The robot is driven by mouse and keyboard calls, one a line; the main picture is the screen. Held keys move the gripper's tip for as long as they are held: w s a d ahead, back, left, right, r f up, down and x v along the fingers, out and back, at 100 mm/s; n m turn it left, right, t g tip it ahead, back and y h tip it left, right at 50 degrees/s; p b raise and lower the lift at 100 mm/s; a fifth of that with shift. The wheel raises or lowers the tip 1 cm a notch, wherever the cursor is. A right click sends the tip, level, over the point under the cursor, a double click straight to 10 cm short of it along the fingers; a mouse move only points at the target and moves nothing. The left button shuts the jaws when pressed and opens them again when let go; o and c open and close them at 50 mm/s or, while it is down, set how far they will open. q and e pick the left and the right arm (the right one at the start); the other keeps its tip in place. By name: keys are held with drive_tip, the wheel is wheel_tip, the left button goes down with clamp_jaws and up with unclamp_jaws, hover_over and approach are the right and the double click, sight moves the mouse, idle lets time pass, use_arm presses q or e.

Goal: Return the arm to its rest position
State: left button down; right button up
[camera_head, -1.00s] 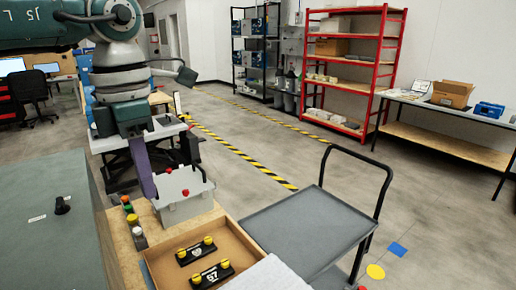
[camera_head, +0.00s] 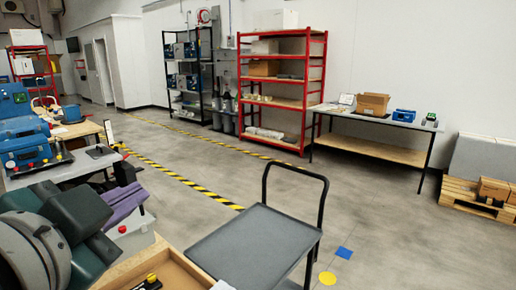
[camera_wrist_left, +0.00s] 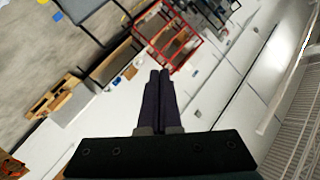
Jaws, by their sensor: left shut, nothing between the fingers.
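My left arm shows at the lower left of the head view, its grey and dark green wrist close to the camera. My left gripper (camera_head: 138,192) has purple fingers that point right and away, above the workbench's near end. In the left wrist view the two dark fingers (camera_wrist_left: 160,75) lie side by side, shut, with nothing between them. They stand out against the floor and wall, clear of any object. My right gripper is in neither view.
An open wooden tray (camera_head: 172,262) with a yellow-knobbed part lies below the left arm. A grey cart (camera_head: 250,245) stands right of it. Blue devices (camera_head: 25,145) sit on a bench at left. A red shelf (camera_head: 285,85) and a side table (camera_head: 375,118) stand farther back; the floor between is clear.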

use_arm(q)
drive_tip(key=s+a+f+n+g, duration=0.1)
drive_tip(key=s+f+n+g, duration=0.1)
drive_tip(key=s, duration=0.4)
drive_tip(key=s+a+f+n+g, duration=0.2)
drive_tip(key=s+f+g, duration=0.3)
drive_tip(key=s+f, duration=0.1)
drive_tip(key=s+a+f+n+g, duration=0.1)
drive_tip(key=s+f+n+g, duration=0.1)
drive_tip(key=s, duration=0.5)
drive_tip(key=shift+s+a+f+n+g+y, duration=0.1)
drive_tip(key=shift+s+f+n+g+y, duration=0.2)
drive_tip(key=shift+f, duration=0.4)
drive_tip(key=shift+s+a+f+n+g, duration=0.1)
drive_tip(key=shift+f+g, duration=0.3)
drive_tip(key=shift+f, duration=0.25)
wheel_tip(320, 180, up, 24)
drive_tip(key=s+g+p, duration=0.1)
drive_tip(key=s+p, duration=0.1)
drive_tip(key=p, duration=2.2)
drive_tip(key=shift+s+d+f, duration=0.15)
drive_tip(key=shift+s+f, duration=0.05)
drive_tip(key=shift+s, duration=0.15)
